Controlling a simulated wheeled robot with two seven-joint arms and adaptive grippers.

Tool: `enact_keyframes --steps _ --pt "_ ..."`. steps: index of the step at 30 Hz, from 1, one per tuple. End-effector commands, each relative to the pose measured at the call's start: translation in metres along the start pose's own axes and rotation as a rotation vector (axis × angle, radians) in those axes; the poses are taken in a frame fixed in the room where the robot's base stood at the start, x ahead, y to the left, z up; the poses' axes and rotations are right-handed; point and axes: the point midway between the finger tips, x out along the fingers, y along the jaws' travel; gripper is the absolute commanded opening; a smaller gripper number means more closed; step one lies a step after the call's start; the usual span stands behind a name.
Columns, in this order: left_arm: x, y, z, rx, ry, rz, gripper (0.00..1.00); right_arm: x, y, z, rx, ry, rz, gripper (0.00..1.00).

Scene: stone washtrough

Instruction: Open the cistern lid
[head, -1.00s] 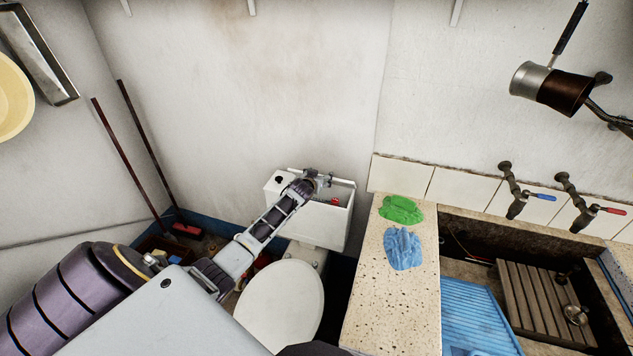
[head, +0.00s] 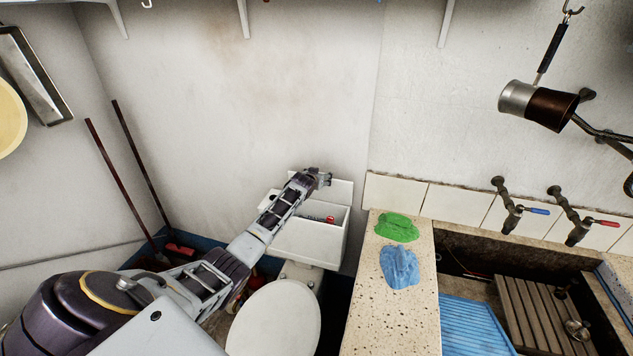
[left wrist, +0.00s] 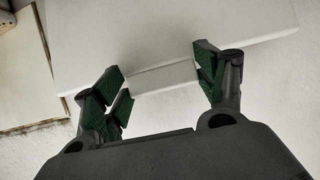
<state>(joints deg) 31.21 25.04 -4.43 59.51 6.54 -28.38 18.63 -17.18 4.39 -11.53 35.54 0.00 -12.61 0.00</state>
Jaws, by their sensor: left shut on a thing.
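The white cistern (head: 308,243) stands against the wall behind the toilet. Its top is open, and a red part shows inside. The white lid (head: 341,190) stands tilted up at the cistern's back, by the wall. My left gripper (head: 318,178) is at the lid's upper part, with my arm reaching across the cistern's left side. In the left wrist view, the green-padded fingers (left wrist: 160,84) are shut on a raised white block, the lid's handle (left wrist: 165,77), and the lid's slab (left wrist: 180,28) spreads beyond it. My right gripper is not in view.
The toilet seat (head: 274,318) is in front of the cistern. A speckled counter (head: 385,322) with a green cloth (head: 397,227) and a blue cloth (head: 399,267) is close on the right, beside a sink. Two poles (head: 125,185) lean in the left corner.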

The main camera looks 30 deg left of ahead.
Motion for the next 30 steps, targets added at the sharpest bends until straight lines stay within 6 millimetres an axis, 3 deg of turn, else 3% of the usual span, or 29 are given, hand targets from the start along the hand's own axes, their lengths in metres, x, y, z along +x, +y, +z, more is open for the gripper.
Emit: enact_keyframes --steps 27,28,30 --pt "0.0117 -0.0009 -0.0066 0.0 -0.103 0.0 0.28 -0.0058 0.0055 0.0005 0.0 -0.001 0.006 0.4" --pt "0.0117 -0.001 -0.0065 0.0 -0.103 -0.001 0.72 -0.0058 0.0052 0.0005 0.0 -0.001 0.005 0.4" --pt "0.0117 -0.001 -0.0066 0.0 -0.103 -0.001 0.81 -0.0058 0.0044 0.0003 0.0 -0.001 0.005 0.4"
